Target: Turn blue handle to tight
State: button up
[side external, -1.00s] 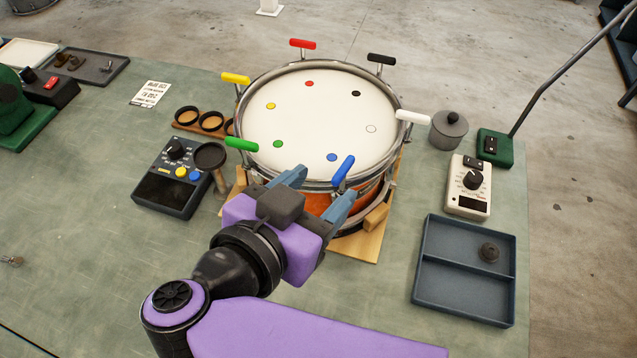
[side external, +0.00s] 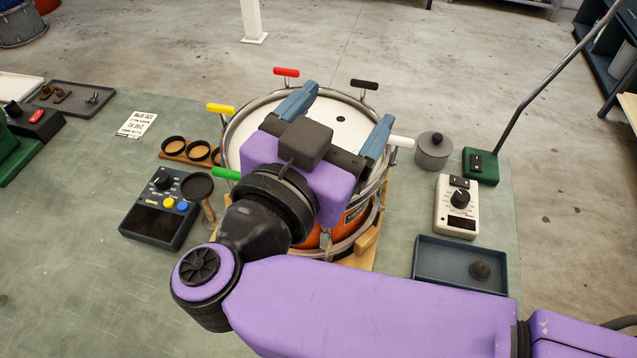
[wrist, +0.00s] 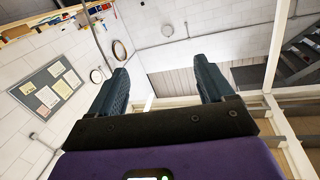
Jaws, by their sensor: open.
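The drum (side external: 345,135) stands on the bench with a white head and coloured T-handles around its metal rim. The blue handle is hidden behind my gripper and wrist in the side external view. My gripper (side external: 348,105) is open and empty, with its two blue-grey fingers spread over the drum in that picture. Its height above the head is hard to tell. In the wrist view the open fingers (wrist: 160,70) have nothing between them, and only the far wall and room show beyond; neither drum nor handle is visible there.
Red (side external: 286,72), black (side external: 364,84), yellow (side external: 220,108), white (side external: 400,142) and green (side external: 227,173) handles ring the drum. A dark meter (side external: 160,210) and a small round stand (side external: 197,187) are left; a white meter (side external: 457,207), lidded pot (side external: 433,150) and tray (side external: 430,260) are right.

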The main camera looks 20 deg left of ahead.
jog(key=w+d+r+n+t+y, duration=0.4)
jog(key=w+r+n+y, duration=0.25)
jog(key=n+y, duration=0.6)
jog(key=s+d+f+n+g+y, duration=0.7)
jog(key=s+d+f+g+y, duration=0.35)
jog(key=g, duration=0.65)
notch_tip(320, 180, down, 9)
jog(key=h, duration=0.2)
jog(key=shift+m, duration=0.25)
jog(key=x, duration=1.7)
jog(key=shift+w+a, duration=0.15)
jog(key=shift+w, duration=0.1)
jog(key=c, duration=1)
